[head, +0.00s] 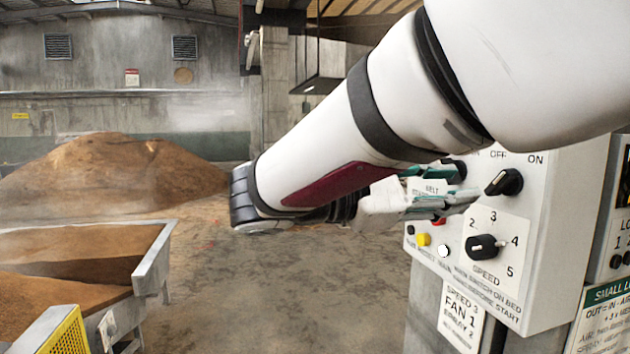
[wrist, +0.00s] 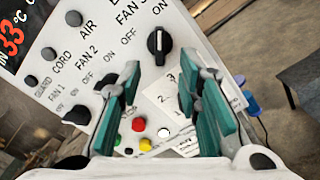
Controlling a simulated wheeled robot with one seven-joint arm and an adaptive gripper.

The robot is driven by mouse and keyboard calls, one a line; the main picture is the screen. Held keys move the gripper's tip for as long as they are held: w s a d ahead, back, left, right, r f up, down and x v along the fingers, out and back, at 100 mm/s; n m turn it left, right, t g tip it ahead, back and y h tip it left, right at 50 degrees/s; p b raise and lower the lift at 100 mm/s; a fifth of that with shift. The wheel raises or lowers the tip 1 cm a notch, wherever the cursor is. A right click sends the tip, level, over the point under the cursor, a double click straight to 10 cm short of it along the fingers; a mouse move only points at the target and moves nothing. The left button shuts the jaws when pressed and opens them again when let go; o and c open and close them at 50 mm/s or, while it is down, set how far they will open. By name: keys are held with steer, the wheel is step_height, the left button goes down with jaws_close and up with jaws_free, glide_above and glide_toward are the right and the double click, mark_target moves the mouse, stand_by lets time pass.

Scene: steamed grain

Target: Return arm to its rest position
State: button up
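My white arm reaches across the head view from the upper right to the control panel. My gripper (head: 448,188) is beside the panel's left part, its fingers partly hidden by the arm. In the wrist view my gripper (wrist: 162,92) is open, with a clear gap between its teal finger pads and nothing held. The white control panel (head: 560,215) carries a black OFF/ON knob (head: 504,182) and, below it, a black speed knob (head: 482,246) by the numeral 4. Whether the fingers touch the panel, I cannot tell.
Yellow (head: 424,239) and white (head: 443,251) buttons sit low on the panel. A FAN 1 sign (head: 460,318) hangs underneath. A metal trough (head: 152,262) holds brown grain at left, and a large grain heap (head: 120,170) lies behind. The concrete floor (head: 280,300) between is clear.

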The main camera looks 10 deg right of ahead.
steer(key=s+f+m+y, duration=0.4)
steer(key=s+f+y, duration=0.6)
steer(key=f, duration=0.4)
steer(key=s+a+f+m+t+y, duration=0.1)
steer(key=a+f+m+t+y, duration=0.3)
steer(key=a+y, duration=0.4)
steer(key=shift+s+f+m+t, duration=0.4)
steer(key=shift+f+m, duration=0.25)
steer(key=shift+m, duration=0.45)
